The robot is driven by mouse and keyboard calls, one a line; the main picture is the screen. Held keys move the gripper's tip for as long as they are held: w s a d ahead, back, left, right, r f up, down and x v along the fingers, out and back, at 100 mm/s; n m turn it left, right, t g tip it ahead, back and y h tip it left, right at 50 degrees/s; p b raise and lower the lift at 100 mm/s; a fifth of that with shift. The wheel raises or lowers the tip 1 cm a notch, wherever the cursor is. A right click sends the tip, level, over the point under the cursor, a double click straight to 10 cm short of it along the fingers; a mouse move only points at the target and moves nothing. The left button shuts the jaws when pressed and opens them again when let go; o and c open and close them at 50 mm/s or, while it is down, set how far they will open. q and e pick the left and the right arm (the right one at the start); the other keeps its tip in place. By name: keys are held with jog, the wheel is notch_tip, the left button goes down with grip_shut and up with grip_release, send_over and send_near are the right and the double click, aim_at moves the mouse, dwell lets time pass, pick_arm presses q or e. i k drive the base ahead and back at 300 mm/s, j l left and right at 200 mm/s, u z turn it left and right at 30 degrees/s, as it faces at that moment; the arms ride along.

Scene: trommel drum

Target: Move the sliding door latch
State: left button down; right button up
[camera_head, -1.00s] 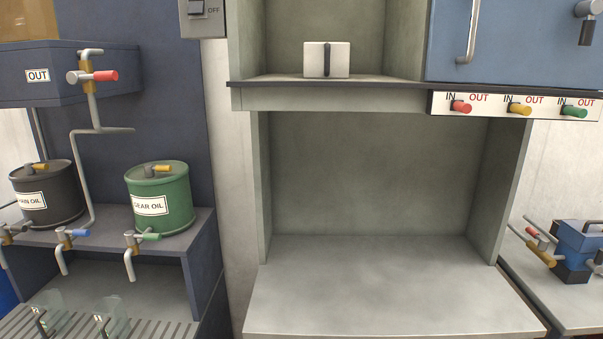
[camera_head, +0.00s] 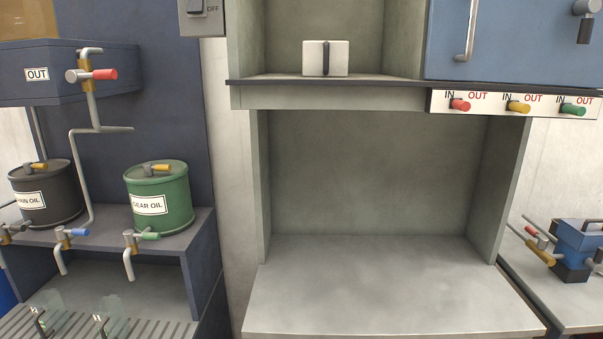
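A blue door (camera_head: 530,45) fills the upper right, cut off by the top and right edges of the picture. It carries a vertical metal bar handle (camera_head: 467,32) near its left side. At its upper right is a grey, round-ended fitting with a dark hanging piece (camera_head: 586,28), which may be the latch; I cannot tell for sure. Neither of my grippers is in view, and nothing touches the door or the fitting.
Below the door is a panel (camera_head: 485,103) with red, yellow and green knobs. A white block (camera_head: 326,59) stands on the shelf to its left. The lower bench (camera_head: 390,295) is bare. Oil drums (camera_head: 160,195) and taps stand at left; a blue device (camera_head: 580,248) at right.

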aim_at(587, 8)
jog(key=z, duration=1.3)
